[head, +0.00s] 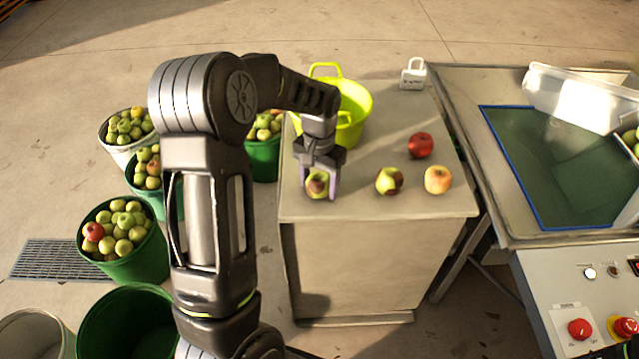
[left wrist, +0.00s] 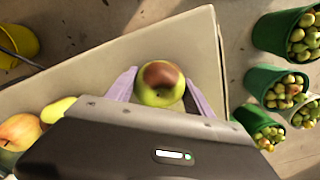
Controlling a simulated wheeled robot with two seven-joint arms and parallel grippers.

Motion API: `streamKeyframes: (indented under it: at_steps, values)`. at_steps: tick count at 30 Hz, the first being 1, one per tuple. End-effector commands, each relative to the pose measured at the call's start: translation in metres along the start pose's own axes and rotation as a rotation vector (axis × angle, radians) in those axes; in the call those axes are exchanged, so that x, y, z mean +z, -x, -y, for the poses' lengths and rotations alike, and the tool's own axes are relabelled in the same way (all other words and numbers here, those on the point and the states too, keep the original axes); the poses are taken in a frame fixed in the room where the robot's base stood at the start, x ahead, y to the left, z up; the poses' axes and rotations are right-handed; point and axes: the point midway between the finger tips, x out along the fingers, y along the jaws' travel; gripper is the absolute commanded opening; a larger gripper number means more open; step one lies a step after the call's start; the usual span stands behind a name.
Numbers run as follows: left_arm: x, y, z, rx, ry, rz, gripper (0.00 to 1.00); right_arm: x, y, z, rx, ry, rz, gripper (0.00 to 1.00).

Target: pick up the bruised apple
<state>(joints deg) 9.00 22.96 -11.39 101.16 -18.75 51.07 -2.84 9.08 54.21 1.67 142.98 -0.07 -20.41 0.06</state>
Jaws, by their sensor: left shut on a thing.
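A yellow-green apple with a large brown patch (head: 317,184) is at the front left of the grey table. It also shows in the left wrist view (left wrist: 159,84), brown patch toward the camera. My left gripper (head: 319,188) points down with its pale purple fingers on both sides of this apple, shut on it. I cannot tell whether the apple touches the table. Another yellow-green apple with a dark reddish-brown patch (head: 389,180) lies to its right.
A yellow-orange apple (head: 438,180) and a red apple (head: 420,145) lie on the right of the table (head: 400,206). A yellow-green bucket (head: 355,100) and a white padlock-shaped object (head: 413,75) stand behind. Green buckets of apples (head: 145,262) stand left on the floor.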

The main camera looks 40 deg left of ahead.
Motion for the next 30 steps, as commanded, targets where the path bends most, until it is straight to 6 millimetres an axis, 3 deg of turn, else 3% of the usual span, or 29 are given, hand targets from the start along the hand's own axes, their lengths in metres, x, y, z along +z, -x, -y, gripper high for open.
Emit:
streamKeyframes:
  at_steps: [5, 18, 30]
  values:
    - [-0.001, 0.013, 0.0, 0.0, -0.001, -0.004, 0.14, 0.0, -0.001, -0.001, 0.0, 0.0, 0.0, 0.36]
    - [-0.001, 0.091, 0.0, 0.0, 0.0, -0.005, 0.14, 0.0, -0.005, -0.002, 0.0, 0.0, 0.0, 0.36]
    - [0.0, 0.1, 0.0, 0.0, 0.0, -0.001, 0.14, 0.0, -0.005, -0.002, 0.0, 0.0, 0.0, 0.36]
